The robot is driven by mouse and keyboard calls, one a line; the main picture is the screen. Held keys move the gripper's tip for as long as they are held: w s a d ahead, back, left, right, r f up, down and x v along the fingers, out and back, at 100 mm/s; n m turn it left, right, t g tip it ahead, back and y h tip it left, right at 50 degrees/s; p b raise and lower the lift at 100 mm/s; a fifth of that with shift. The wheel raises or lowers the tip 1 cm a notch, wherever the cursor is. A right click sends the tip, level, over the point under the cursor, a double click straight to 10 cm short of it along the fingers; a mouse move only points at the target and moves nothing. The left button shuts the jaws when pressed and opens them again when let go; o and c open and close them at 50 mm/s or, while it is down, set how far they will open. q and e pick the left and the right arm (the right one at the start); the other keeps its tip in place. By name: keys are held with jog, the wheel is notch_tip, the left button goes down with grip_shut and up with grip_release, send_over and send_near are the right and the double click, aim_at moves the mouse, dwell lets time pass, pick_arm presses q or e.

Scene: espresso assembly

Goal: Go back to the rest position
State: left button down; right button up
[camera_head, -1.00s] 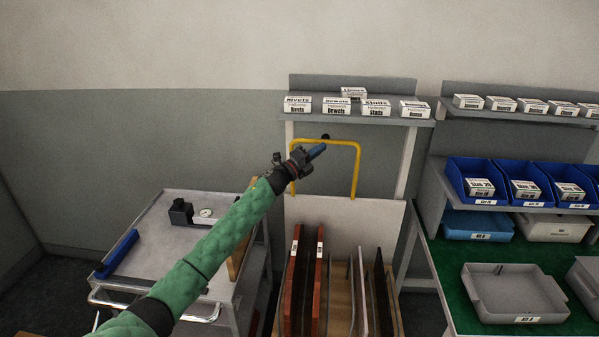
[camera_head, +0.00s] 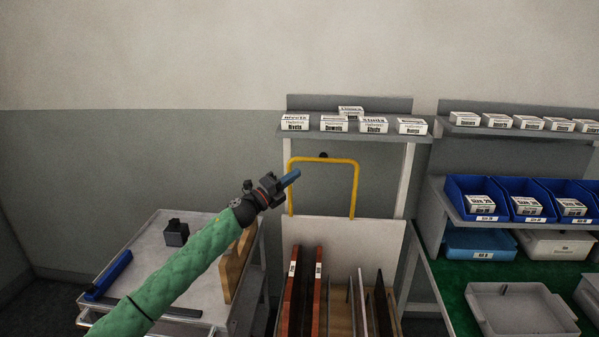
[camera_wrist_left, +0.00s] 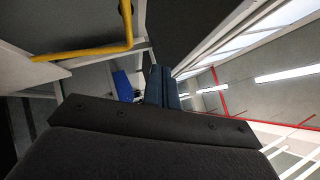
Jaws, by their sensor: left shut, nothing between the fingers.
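My left gripper (camera_head: 290,178) is raised in the middle of the head view, in front of the yellow handle of the panel cart. Its blue fingers are together and hold nothing. In the left wrist view the two dark blue fingers (camera_wrist_left: 161,86) lie side by side, with nothing between them. The green-sleeved left arm reaches up from the lower left. My right gripper is not in view.
A grey metal cart (camera_head: 168,262) with a black block (camera_head: 176,232) and a blue bar (camera_head: 109,275) lies below my left arm. The yellow handle (camera_head: 356,187) rises close to the gripper. Shelves with boxes (camera_head: 375,125) and blue bins (camera_head: 478,197) stand to the right.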

pick_arm(q)
jog(key=s+a+f+n+y, duration=0.3)
jog(key=s+f+n+y, duration=0.5)
jog(key=s+f+n, duration=0.45)
jog(key=s+a+f+n+y, duration=0.3)
jog(key=s+f+n+y, duration=0.5)
jog(key=s+f+n, duration=0.45)
jog(key=s+a+f+n+g, duration=0.15)
jog(key=s+f+g, duration=0.25)
jog(key=s, duration=0.8)
jog(key=s+a+f+n+g, duration=0.1)
jog(key=s+a+f+g, duration=0.2)
jog(key=s, duration=0.8)
jog(key=s+f+n+g, duration=0.2)
jog(key=s+f+g, duration=0.2)
jog(key=s, duration=0.8)
jog(key=s+d+f+g, duration=0.1)
jog(key=s+f, duration=0.1)
jog(key=f, duration=1.7)
jog(key=s+d+f+g, duration=0.1)
jog(key=s+d+f, duration=0.1)
jog(key=f, duration=1.7)
jog(key=shift+s+d+f, duration=0.2)
jog(key=shift+s+f, duration=0.1)
jog(key=shift+f, duration=0.1)
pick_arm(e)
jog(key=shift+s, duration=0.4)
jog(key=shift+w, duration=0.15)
